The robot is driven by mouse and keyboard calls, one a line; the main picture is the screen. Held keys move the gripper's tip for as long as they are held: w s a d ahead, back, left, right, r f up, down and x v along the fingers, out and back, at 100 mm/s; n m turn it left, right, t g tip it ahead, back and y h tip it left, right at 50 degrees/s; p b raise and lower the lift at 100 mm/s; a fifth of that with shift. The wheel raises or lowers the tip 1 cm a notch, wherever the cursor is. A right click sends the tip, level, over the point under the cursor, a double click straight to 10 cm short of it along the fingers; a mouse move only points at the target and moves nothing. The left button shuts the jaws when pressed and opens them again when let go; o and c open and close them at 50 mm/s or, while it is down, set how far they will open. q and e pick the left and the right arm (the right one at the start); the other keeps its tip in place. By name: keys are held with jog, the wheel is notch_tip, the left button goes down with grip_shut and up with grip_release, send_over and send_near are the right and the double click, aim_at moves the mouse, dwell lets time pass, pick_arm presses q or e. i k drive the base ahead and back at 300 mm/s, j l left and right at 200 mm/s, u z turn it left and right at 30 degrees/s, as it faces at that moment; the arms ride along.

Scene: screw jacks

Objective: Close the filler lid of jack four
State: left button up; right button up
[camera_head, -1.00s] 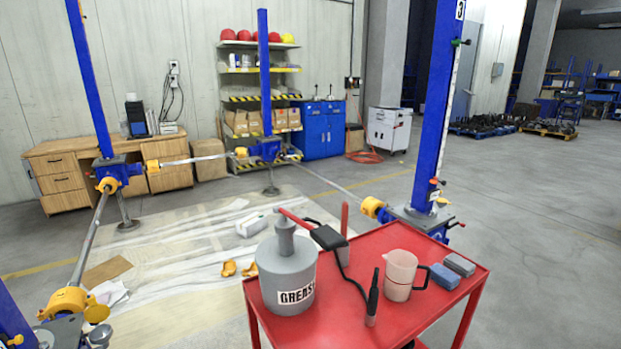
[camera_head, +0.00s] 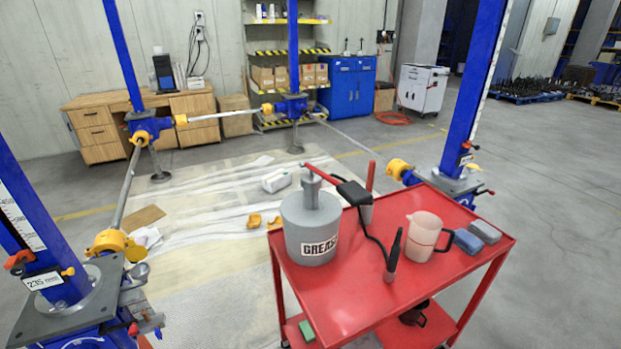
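The nearest jack (camera_head: 95,288) stands at the lower left, with a blue column, a grey top plate and a display reading 235 mm. A small grey cup-shaped fitting (camera_head: 138,272) sticks out on its right side; I cannot tell whether this is the filler or whether a lid on it is open. A yellow coupling (camera_head: 115,243) sits behind the plate. No number four is readable on any jack. Other jacks stand at the back left (camera_head: 150,125), back middle (camera_head: 291,105) and right (camera_head: 450,185). Neither of my grippers is in view.
Shafts (camera_head: 128,190) link the jacks. Floor between the near jack and the cart is clear.

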aim_at(135, 254)
jog(key=u, duration=1.45)
